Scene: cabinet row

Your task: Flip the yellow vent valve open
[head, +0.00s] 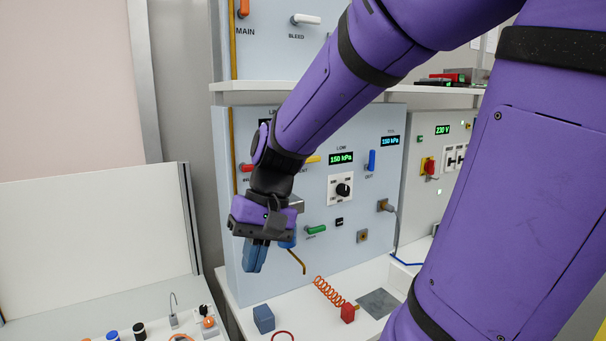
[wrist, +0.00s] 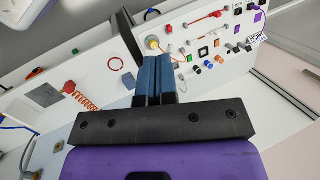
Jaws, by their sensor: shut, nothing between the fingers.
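The yellow vent valve (head: 313,160) is on the pale blue panel in the head view. Its handle shows as a short yellow bar lying nearly level, just right of my wrist. Its left end and part of its label are hidden behind my arm. My gripper (head: 255,257) is lower and to the left of the valve, in front of the panel, with its blue fingers pointing down. The fingers are together and empty. In the wrist view my gripper (wrist: 153,78) also shows its fingers closed side by side, and the vent valve cannot be made out there.
Nearby on the panel are a red handle (head: 247,167), a blue handle (head: 371,160), a green handle (head: 316,230) and a black knob (head: 343,190). Below, a blue block (head: 263,318) and a red block with an orange coil (head: 330,292) are on the white counter.

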